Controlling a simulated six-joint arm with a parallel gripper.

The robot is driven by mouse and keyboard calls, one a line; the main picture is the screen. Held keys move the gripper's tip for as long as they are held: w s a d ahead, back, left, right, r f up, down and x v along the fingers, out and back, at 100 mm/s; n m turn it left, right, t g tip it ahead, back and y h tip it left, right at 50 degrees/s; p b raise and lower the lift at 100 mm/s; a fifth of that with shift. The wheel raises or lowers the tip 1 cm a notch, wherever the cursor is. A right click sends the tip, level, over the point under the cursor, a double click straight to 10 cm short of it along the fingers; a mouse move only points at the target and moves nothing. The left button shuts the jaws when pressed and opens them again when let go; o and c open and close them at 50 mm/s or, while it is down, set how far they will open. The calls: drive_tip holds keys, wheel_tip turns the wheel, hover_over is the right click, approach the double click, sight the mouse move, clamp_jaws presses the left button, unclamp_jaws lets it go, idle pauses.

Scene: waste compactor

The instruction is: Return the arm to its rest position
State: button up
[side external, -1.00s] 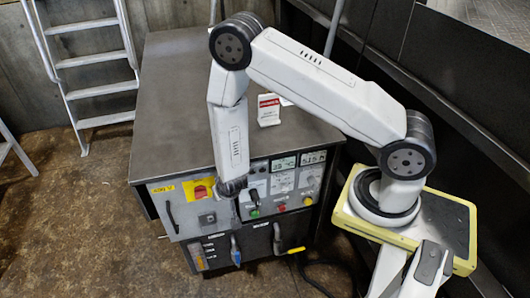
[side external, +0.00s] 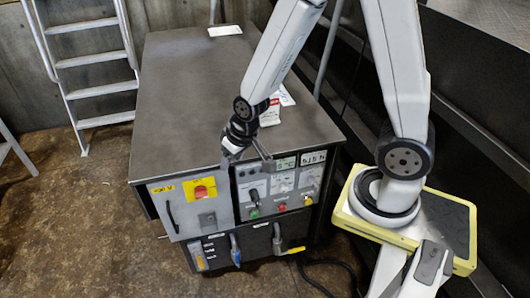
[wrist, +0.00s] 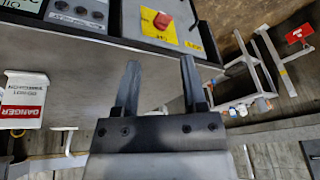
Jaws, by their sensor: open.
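My gripper (side external: 248,163) is over the front edge of the grey cabinet's top (side external: 185,95), above the control panel (side external: 280,185). Its two fingers are spread apart and empty. In the wrist view my gripper (wrist: 158,75) also shows open, with only the metal top and background between its fingers. My arm is bent high, with its upper links running out of the top of the side view. I cannot tell the exact height of the gripper above the cabinet.
A red switch on a yellow plate (side external: 200,191) sits on the front left. A white and red danger tag (wrist: 22,100) stands near the gripper. A white card (side external: 225,31) lies at the back of the top. A ladder (side external: 90,75) leans behind left; open floor lies left.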

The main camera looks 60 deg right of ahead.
drive_tip(key=s+d+r+n+g, duration=0.1)
drive_tip(key=s+r, duration=0.3)
drive_tip(key=s, duration=0.2)
drive_tip(key=shift+d+r+n, duration=0.35)
drive_tip(key=shift+n, duration=0.05)
idle(0.7)
